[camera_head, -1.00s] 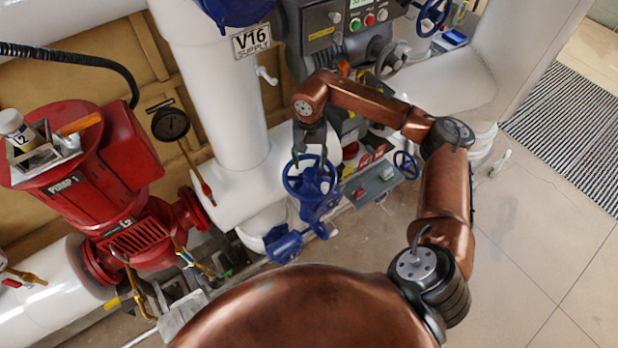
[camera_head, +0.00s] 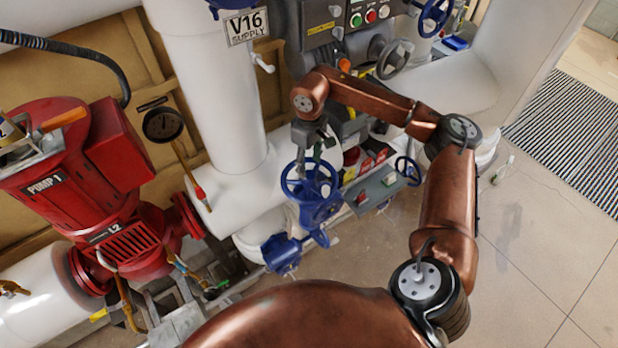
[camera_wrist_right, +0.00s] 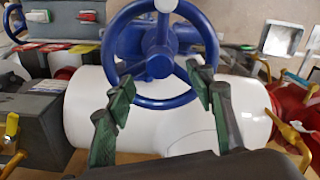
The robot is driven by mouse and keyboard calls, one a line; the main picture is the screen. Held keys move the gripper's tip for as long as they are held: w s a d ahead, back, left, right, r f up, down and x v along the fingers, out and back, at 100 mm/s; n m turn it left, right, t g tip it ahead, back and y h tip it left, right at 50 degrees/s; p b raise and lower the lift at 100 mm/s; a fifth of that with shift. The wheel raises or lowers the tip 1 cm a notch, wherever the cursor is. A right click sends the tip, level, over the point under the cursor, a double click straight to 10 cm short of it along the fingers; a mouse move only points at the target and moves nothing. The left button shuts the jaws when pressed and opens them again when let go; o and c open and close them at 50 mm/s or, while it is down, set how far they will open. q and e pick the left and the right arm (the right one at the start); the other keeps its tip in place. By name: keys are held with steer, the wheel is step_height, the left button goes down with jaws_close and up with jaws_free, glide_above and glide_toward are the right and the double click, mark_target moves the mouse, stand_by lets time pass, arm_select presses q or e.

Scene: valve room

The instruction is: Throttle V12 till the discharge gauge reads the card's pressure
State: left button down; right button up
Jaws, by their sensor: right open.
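A blue valve handwheel (camera_head: 309,180) stands on a blue valve body on the white pipe, right of the red pump. No V12 label is readable on it. My right gripper (camera_head: 313,160) is above this wheel. In the right wrist view the gripper (camera_wrist_right: 163,95) is open, its green-padded fingers apart across the near rim of the blue wheel (camera_wrist_right: 165,100); I cannot tell whether they touch it. A round dark gauge (camera_head: 162,124) stands between the red pump and the white column; its reading is too small to tell. No pressure card is readable. My left gripper is out of view.
The red pump (camera_head: 45,187) is at the left. A V16 SUPPLY sign (camera_head: 246,26) hangs on the white column. A grey control panel (camera_head: 335,25) and a smaller blue handwheel (camera_head: 408,171) are at right.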

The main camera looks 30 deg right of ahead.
mark_target(309, 174)
steer(key=shift+f+b, duration=2.45)
steer(key=shift+f, duration=0.85)
steer(key=shift+s+f, duration=0.15)
steer(key=shift+f, duration=0.1)
steer(key=shift+f, duration=0.15)
steer(key=c, duration=0.6)
steer(key=shift+a, duration=0.1)
steer(key=c, duration=0.4)
